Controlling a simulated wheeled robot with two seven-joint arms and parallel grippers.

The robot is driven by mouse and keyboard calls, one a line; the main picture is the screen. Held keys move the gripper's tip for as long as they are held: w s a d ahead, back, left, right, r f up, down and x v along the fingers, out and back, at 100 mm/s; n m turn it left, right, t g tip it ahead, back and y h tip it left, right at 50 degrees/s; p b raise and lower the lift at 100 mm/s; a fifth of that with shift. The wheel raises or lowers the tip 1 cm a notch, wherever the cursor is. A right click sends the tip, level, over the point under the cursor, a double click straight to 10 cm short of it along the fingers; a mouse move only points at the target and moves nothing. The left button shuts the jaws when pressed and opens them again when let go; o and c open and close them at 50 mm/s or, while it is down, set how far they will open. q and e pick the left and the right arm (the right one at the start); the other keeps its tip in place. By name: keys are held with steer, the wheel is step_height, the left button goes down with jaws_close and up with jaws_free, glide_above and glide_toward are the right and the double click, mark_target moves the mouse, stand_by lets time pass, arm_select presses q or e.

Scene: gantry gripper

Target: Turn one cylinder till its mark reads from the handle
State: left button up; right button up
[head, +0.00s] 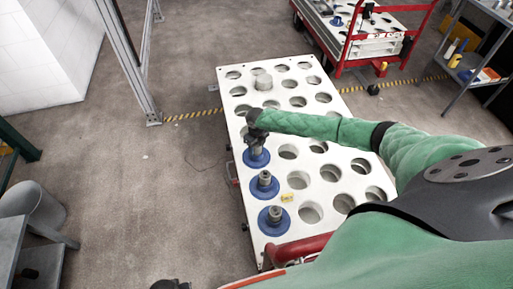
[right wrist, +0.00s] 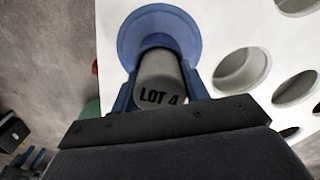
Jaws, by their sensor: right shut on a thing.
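My right gripper (head: 257,140) reaches over the white plate's left edge and is shut on a grey cylinder (right wrist: 160,78) standing in a blue flanged ring (head: 257,158). In the right wrist view the blue fingers close on both sides of it, and its mark "LOT 4" reads upright towards the camera. Two more cylinders stand in blue rings nearer me, a middle one (head: 264,179) and a near one (head: 274,213); no mark is readable on them. A red handle bar (head: 297,249) crosses the cart's near end. A dark part at the bottom edge may be my left gripper (head: 170,284); its jaws are unclear.
A red cart (head: 375,45) stands behind, a grey bin (head: 40,207) at left. Floor left of the plate is clear.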

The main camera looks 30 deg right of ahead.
steer(key=o, duration=1.4)
steer(key=shift+r+b, duration=0.6)
steer(key=shift+r, duration=3.35)
